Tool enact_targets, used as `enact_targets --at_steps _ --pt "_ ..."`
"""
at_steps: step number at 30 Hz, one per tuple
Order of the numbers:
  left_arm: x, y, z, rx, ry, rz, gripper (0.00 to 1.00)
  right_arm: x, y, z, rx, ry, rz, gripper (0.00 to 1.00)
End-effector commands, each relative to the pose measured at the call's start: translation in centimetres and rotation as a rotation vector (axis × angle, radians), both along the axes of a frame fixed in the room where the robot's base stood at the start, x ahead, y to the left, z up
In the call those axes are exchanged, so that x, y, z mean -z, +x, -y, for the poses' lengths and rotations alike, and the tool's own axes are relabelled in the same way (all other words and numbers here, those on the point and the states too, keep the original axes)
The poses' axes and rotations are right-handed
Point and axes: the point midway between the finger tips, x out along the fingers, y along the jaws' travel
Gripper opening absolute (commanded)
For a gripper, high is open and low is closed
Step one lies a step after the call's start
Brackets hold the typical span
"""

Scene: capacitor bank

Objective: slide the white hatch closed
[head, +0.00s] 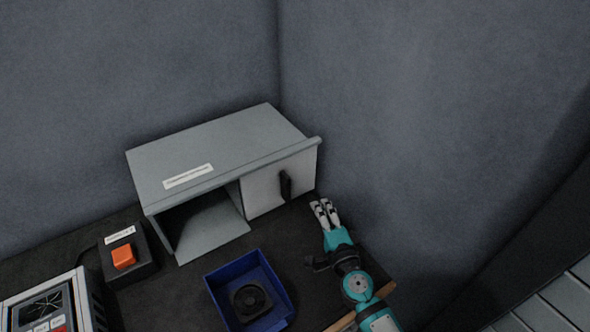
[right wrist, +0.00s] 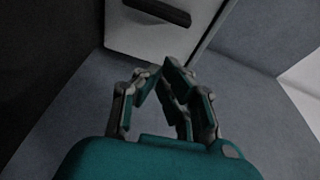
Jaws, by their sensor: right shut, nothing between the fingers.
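The white hatch (head: 268,190) covers the right half of the front of a grey cabinet (head: 215,150), and the left half is an open compartment. A dark upright handle (head: 286,185) sits on the hatch. In the right wrist view the hatch (right wrist: 160,35) and its dark handle (right wrist: 158,12) show at the top. My right gripper (head: 324,204) is shut and empty, to the right of the handle and apart from it, near the cabinet's right front corner. In the right wrist view its fingers (right wrist: 165,75) point toward the hatch. My left gripper is not in view.
A blue tray (head: 213,290) holding a black fan (head: 250,300) stands in front of the cabinet. An orange button on a dark box (head: 123,256) and a metering device (head: 45,308) are at the left. Walls stand close behind and to the right.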

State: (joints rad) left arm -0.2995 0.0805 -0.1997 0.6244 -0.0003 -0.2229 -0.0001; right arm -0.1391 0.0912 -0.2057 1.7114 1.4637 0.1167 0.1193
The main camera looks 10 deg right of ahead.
Motion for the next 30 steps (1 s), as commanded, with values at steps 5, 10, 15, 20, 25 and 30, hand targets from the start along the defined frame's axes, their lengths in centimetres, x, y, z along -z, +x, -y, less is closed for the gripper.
enact_targets --at_steps 5,10,15,20,25,30 --pt "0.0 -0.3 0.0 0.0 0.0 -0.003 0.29 0.3 1.1 1.0 0.052 0.052 -0.009 0.0" --pt "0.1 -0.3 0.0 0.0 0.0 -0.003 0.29 0.2 3.7 0.8 0.051 0.049 -0.007 0.0" --pt "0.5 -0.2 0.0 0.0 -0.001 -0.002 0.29 0.4 7.5 0.6 0.05 0.049 -0.005 0.0" --pt "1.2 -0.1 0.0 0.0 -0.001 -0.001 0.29 0.4 10.7 0.4 0.049 0.047 -0.006 0.0" --pt "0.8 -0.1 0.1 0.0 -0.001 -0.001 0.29 0.4 9.4 -2.1 0.047 0.05 -0.01 0.0" --pt "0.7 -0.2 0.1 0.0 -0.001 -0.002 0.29 0.4 9.0 -3.1 0.049 0.047 -0.009 0.0"
